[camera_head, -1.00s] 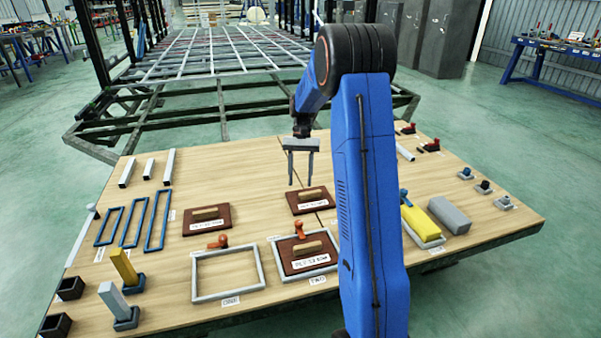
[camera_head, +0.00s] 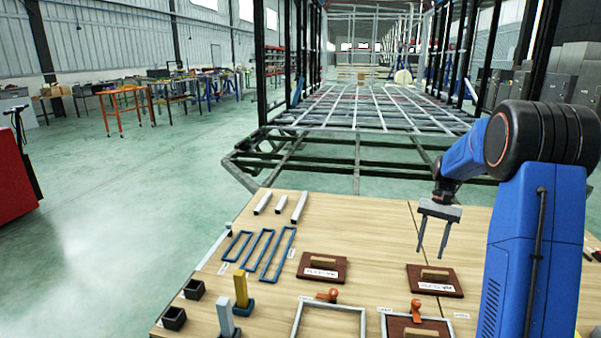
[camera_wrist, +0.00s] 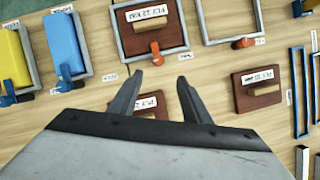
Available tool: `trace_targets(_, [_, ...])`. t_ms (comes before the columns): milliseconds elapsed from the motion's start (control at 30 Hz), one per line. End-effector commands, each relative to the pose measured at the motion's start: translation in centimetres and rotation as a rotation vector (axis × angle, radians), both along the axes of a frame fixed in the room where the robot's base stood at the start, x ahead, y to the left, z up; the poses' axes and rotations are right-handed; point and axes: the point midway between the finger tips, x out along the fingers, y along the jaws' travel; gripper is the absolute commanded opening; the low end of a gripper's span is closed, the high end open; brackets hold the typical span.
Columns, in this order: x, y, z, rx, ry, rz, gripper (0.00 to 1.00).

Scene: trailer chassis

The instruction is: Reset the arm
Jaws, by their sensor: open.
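My gripper (camera_head: 433,238) is open and empty, with its two fingers pointing down above the wooden table. My blue arm stands at the right of the head view. In the head view the fingers hang just behind a brown board with a wooden handle (camera_head: 436,280). In the wrist view my gripper (camera_wrist: 158,82) shows both fingers apart, with that board (camera_wrist: 150,104) partly hidden behind them.
On the table (camera_head: 385,235) are another brown board (camera_head: 322,268), blue frames (camera_head: 268,252), a grey frame (camera_head: 297,322) and dark square cups (camera_head: 174,318). A trailer chassis (camera_head: 270,150) stands behind the table. Open floor (camera_head: 120,220) lies to the left.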

Motion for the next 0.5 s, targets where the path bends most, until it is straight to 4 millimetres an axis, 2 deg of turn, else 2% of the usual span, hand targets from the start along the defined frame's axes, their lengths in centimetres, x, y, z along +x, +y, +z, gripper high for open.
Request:
trace_targets(200, [-3.3, 3.5, 4.1, -0.036, -0.085, 0.069, 0.44])
trace_targets(500, [-8.9, 8.1, 8.5, -0.083, -0.207, 0.171, 0.44])
